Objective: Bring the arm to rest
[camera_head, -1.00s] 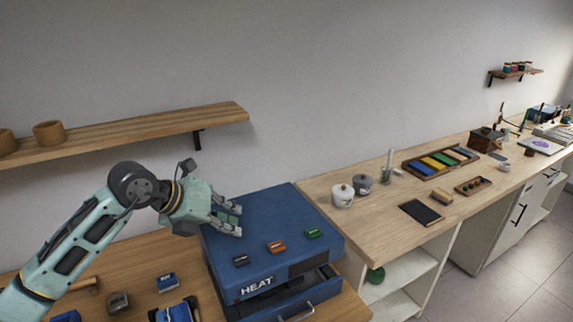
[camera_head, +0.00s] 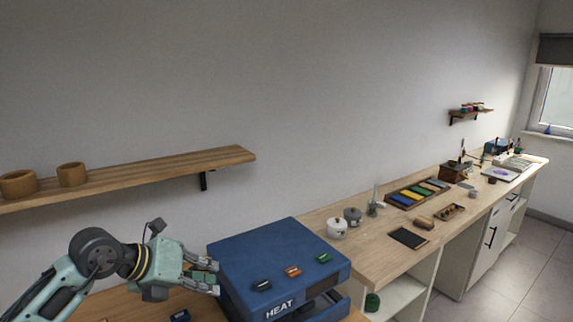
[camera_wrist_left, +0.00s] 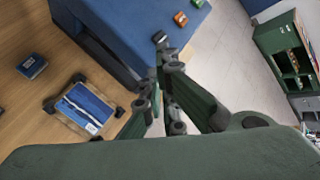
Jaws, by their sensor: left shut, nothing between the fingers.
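My left gripper (camera_head: 214,279) comes in from the left in the head view. It is shut and empty, beside the left side of the blue box marked HEAT (camera_head: 232,249); I cannot tell whether it touches the box. In the left wrist view its fingers (camera_wrist_left: 163,62) are close together, with the blue box (camera_wrist_left: 115,30) beyond them. My right gripper is not in view.
Black, orange and green blocks (camera_head: 293,271) lie on the box. A wooden shelf (camera_head: 140,170) with pots hangs above my arm. In the wrist view, a blue item in a holder (camera_wrist_left: 85,108) and a small box (camera_wrist_left: 31,66) lie on the table.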

